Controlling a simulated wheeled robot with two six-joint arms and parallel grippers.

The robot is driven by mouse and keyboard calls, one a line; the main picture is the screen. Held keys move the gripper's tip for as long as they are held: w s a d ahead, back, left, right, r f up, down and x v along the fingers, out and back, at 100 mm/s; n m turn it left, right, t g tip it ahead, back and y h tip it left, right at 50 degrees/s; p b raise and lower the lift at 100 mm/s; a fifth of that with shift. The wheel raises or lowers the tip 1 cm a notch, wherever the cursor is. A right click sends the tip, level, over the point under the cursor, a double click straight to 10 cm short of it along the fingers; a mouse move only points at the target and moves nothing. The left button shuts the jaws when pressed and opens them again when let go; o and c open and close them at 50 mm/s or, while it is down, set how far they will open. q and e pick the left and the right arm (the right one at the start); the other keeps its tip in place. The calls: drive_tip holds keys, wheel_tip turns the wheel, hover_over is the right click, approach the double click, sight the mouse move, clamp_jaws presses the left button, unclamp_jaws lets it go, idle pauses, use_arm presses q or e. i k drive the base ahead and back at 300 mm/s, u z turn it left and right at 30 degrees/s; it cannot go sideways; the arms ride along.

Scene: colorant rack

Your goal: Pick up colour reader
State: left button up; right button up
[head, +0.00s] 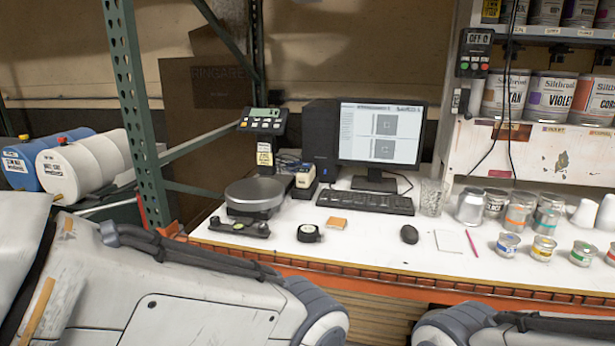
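The likeliest colour reader is a small cream-and-dark handheld device (305,179) standing upright on the bench, between the scale and the keyboard. I cannot tell for certain that it is the reader. A small round black device with a pale face (309,233) lies near the bench's front edge. Neither of my grippers shows in the head view. Only pale links of my arms are seen, at lower left and at the bottom right, short of the bench. No contact with either device is visible.
The white bench (360,250) holds a scale (255,194), a keyboard (365,202), a monitor (381,134), a mouse (409,234) and a glass beaker (432,197). Several small cans stand at right. A green rack post (138,110) rises at left. Bare bench lies around the mouse.

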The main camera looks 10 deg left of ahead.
sight(305, 176)
drive_tip(key=u, duration=0.2)
drive_tip(key=i, duration=0.4)
drive_tip(key=u, duration=0.6)
drive_tip(key=i, duration=0.95)
drive_tip(key=u, duration=0.15)
